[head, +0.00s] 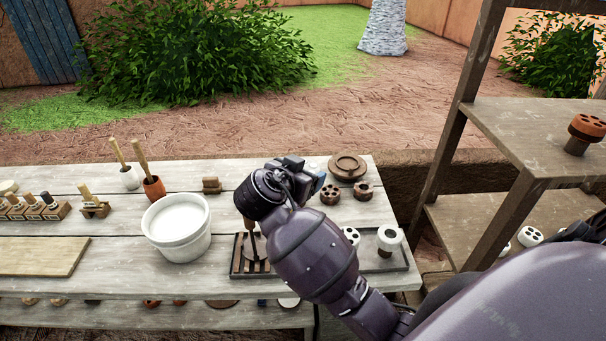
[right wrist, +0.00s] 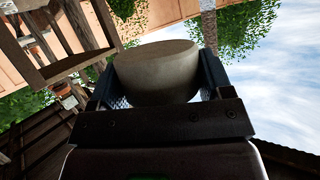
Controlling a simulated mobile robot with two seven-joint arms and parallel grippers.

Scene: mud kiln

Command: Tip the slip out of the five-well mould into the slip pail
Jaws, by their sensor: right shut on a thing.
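The white slip pail (head: 171,243) stands on the bench left of my right arm, with a pale, smooth surface inside its rim. My right gripper (head: 312,173) is above the bench, to the right of the pail and apart from it. In the right wrist view, the gripper (right wrist: 160,78) is shut on a pale grey-beige round block (right wrist: 157,68), apparently the mould. Its wells do not show there, so I cannot tell which way they face or whether they hold slip. In the head view my wrist hides the held block. My left gripper is not in view.
A slatted rack (head: 237,268) with a brown handled piece lies under my wrist. A tray (head: 403,262) with a white holed piece (head: 390,238) is right of my arm. Brown holed pieces (head: 330,195) stand behind. A pot of tools (head: 154,188) stands behind the pail. Wooden shelving (head: 520,145) rises at right.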

